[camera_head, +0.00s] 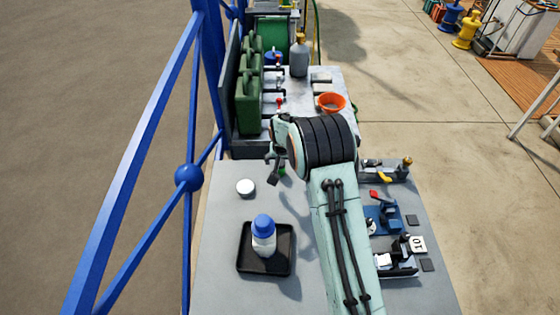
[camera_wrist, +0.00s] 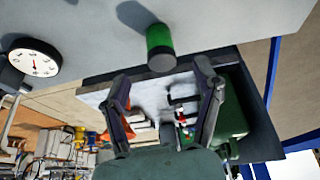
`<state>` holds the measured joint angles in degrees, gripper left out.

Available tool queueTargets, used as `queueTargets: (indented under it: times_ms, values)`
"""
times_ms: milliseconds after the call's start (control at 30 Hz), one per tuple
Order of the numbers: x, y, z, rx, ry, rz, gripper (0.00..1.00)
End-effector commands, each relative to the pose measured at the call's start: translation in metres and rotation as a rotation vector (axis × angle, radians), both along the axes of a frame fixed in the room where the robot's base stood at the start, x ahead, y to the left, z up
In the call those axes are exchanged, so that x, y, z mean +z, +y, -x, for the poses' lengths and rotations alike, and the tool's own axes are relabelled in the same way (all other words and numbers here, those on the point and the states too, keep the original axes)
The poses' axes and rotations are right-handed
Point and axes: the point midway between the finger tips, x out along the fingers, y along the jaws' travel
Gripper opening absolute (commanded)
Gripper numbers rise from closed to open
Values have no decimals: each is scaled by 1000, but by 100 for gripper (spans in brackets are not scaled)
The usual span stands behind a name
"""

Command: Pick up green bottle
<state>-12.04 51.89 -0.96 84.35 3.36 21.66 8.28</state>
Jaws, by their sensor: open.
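The green bottle (camera_wrist: 160,42) shows in the wrist view as a green cylinder with a grey-green end, on the grey top just beyond my fingertips. My gripper (camera_wrist: 162,72) is open, with one finger on each side of the picture and nothing held between them. The bottle appears roughly centred between the fingers, not gripped. In the head view my gripper (camera_head: 274,167) is at the far end of the near bench, largely hidden by my arm. Only a small green patch (camera_head: 282,170) shows beside it, apparently the bottle.
A blue-capped white bottle (camera_head: 263,243) stands on a black tray (camera_head: 244,264). Green jerrycans (camera_head: 247,105), a grey cylinder (camera_head: 299,60) and an orange bowl (camera_head: 331,102) stand beyond. A blue railing (camera_head: 188,178) runs left.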

Motion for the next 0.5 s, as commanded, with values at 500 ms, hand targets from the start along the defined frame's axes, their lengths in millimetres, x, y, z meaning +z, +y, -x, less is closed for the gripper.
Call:
queueTargets:
  times_ms: [500]
  values:
    - [-55,1,-23,1,-1,-1,65]
